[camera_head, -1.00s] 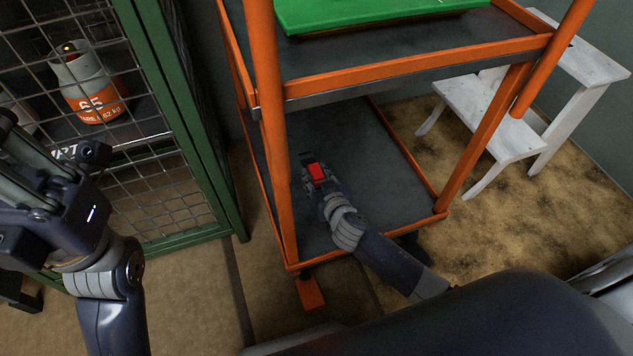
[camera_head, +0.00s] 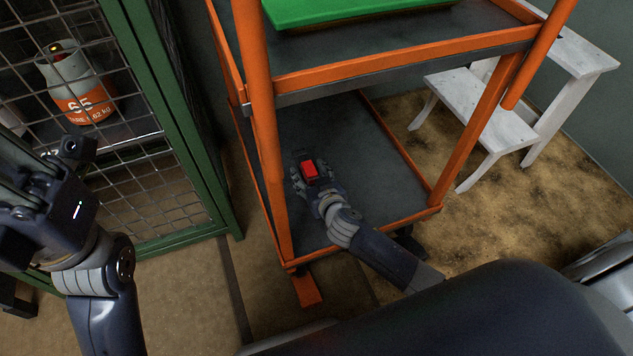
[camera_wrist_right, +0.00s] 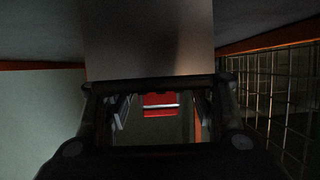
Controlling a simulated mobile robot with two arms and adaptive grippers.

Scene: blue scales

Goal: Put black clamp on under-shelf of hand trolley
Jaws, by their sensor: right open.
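The hand trolley's dark under-shelf (camera_head: 375,165) has an orange rim and lies below the upper shelf. My right gripper (camera_head: 303,166) is low over the left part of this under-shelf and is open. A small red piece with dark parts around it (camera_head: 310,171) shows at the fingers. It seems to belong to the black clamp, whose black body I cannot separate from the dark gripper and shelf. In the right wrist view the red piece (camera_wrist_right: 160,101) shows between the open fingers; contact cannot be told. My left gripper (camera_head: 18,165) is at the left edge, its jaw state unclear.
An orange post (camera_head: 262,130) stands just left of my right gripper. The upper shelf (camera_head: 400,42) carries a green tray (camera_head: 340,10). A green-framed mesh cage (camera_head: 165,110) with a gas bottle (camera_head: 80,90) is at left. A white step stool (camera_head: 480,110) stands at right.

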